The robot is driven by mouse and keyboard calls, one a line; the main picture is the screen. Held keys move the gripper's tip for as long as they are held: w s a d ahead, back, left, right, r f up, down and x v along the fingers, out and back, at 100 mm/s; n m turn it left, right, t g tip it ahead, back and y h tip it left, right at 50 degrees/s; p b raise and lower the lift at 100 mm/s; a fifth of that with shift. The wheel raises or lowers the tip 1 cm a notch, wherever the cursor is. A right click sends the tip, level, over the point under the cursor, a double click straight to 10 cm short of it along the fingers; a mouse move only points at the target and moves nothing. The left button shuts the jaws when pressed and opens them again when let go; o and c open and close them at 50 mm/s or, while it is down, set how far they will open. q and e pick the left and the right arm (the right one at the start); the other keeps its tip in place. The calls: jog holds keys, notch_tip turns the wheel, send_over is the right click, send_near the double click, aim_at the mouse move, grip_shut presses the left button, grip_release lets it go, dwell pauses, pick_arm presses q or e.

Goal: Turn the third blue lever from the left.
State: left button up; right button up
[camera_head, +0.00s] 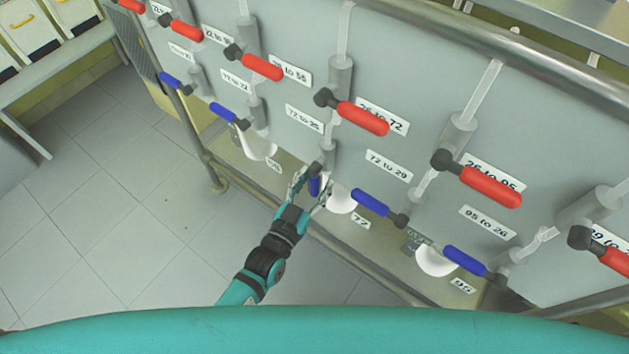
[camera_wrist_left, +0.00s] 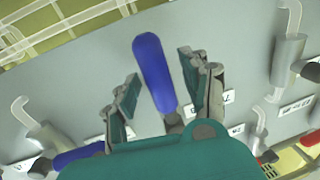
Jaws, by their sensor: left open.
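The third blue lever from the left (camera_head: 314,186) shows only partly in the head view, between the fingers of my left gripper (camera_head: 309,187). It points downward from its dark joint, while the neighbouring blue levers lie slanted along the panel. In the left wrist view the blue lever (camera_wrist_left: 153,72) stands nearly upright in the picture, between the two spread fingers of my left gripper (camera_wrist_left: 157,80). A gap shows on both sides of it, so the fingers do not grip it. My right gripper is not in view.
Other blue levers stand left (camera_head: 222,112) and right (camera_head: 369,202) of it. Red levers (camera_head: 362,118) form a row above. A white funnel (camera_head: 341,200) sits close to my gripper's right finger. A metal rail (camera_head: 357,262) runs along the panel's front. Floor at left is clear.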

pick_arm(q)
grip_shut()
dwell(0.3)
jog(key=shift+w, duration=0.1)
